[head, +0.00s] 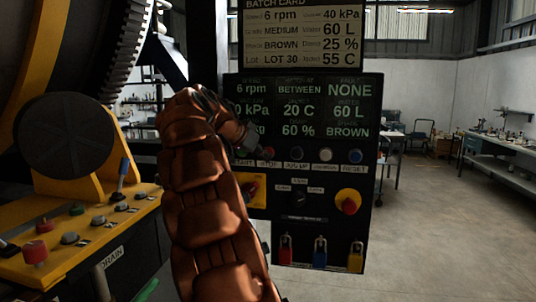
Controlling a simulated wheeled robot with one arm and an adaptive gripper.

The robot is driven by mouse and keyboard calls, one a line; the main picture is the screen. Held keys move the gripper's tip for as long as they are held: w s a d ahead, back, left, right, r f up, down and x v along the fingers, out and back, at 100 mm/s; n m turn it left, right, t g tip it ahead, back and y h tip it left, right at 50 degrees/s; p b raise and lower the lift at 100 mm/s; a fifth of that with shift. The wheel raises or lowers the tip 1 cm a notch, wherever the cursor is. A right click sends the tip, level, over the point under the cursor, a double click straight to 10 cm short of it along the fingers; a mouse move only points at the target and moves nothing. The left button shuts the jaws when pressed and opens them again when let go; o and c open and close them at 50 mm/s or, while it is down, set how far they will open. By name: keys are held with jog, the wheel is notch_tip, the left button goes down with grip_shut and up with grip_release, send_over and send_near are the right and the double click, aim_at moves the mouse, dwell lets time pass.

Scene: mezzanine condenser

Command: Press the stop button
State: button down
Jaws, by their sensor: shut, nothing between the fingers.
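The black control panel (375,240) stands in the middle of the head view. A row of buttons runs under its display, with a label reading STOP (267,164) at the left part. The red stop button (269,152) shows just above that label, partly behind my gripper. My gripper (256,146) is shut and empty, its tip at or very near the stop button. I cannot tell whether it touches. My copper arm covers the panel's left edge and most of the start button beside it.
A red knob on a yellow plate (348,202) and padlocks (320,250) sit lower. A yellow console (80,240) stands left; floor at right is open.

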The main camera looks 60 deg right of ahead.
jog(key=shift+d, duration=0.1)
dwell(0.5)
jog(key=shift+w+d+r, duration=0.1)
jog(key=shift+w+d, duration=0.05)
jog(key=shift+d, duration=0.15)
jog(key=shift+w+d, duration=0.15)
jog(key=shift+d, duration=0.3)
dwell(0.8)
jog(key=shift+a, duration=0.2)
jog(key=shift+s+a+b, duration=0.3)
jog(key=shift+a+b, duration=0.35)
jog(key=shift+a, duration=0.1)
jog(key=a+b, duration=0.1)
jog(key=s+a+b, duration=0.1)
jog(key=a, duration=0.1)
jog(key=a+b, duration=0.1)
jog(key=shift+s+a, duration=0.25)
jog(key=shift+s, duration=0.15)
